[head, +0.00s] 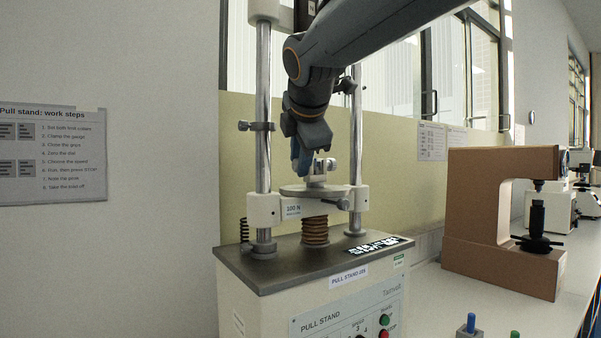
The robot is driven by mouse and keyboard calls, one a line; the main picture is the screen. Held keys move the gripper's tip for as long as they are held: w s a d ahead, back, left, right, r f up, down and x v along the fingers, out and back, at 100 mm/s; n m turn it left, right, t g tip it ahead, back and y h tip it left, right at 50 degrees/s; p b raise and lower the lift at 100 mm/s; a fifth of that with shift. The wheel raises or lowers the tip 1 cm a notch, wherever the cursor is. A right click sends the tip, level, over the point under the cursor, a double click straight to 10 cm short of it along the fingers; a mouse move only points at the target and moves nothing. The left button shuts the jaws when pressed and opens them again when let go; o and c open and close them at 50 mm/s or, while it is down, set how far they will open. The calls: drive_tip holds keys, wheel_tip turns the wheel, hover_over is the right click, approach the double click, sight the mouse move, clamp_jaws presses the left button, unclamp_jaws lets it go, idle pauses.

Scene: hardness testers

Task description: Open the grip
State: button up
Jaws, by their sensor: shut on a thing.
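The pull stand (262,315) is a pale machine with two steel columns and a crosshead marked 100 N (292,209). A small metal grip (318,180) stands on the crosshead between the columns, with a light knob at its right side. My gripper (304,166) comes down from above and is shut at the left side of the grip. Its fingers hide the part they hold, so I cannot tell how far open the grip is.
Limit collars (257,126) sit on the columns. A brown tester (500,225) stands on the bench at right. Blue and green pegs (469,324) show at the front edge. A steps sheet (52,155) hangs on the left wall.

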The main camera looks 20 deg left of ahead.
drive_tip(key=shift+d+f+m+t+y+b, duration=0.1)
drive_tip(key=shift+f+m+t+y+b, duration=0.35)
drive_tip(key=shift+b, duration=1.9)
drive_tip(key=shift+d+f+n+t+y+b, duration=0.1)
drive_tip(key=shift+t+y+b, duration=0.6)
drive_tip(key=shift+b, duration=1.65)
drive_tip(key=t+b, duration=0.1)
drive_tip(key=b, duration=0.4)
drive_tip(key=m+t+y+b, duration=0.1)
drive_tip(key=b, duration=0.4)
drive_tip(key=shift+s+f, duration=0.1)
drive_tip(key=shift+f, duration=0.2)
drive_tip(key=t+y+b, duration=0.1)
drive_tip(key=b, duration=0.6)
drive_tip(key=m+t+b, duration=0.1)
drive_tip(key=t+b, duration=0.1)
drive_tip(key=b, duration=0.6)
drive_tip(key=shift+f+y, duration=0.35)
drive_tip(key=shift+r+m+t+b, duration=0.2)
drive_tip(key=shift+m+t+b, duration=0.2)
drive_tip(key=shift+b, duration=2.2)
drive_tip(key=o, duration=1)
drive_tip(key=shift+o, duration=0.2)
drive_tip(key=shift+f, duration=0.1)
drive_tip(key=r+n+g+p, duration=0.1)
drive_tip(key=p, duration=0.9)
drive_tip(key=shift+s+g, duration=0.1)
drive_tip(key=shift+g, duration=0.15)
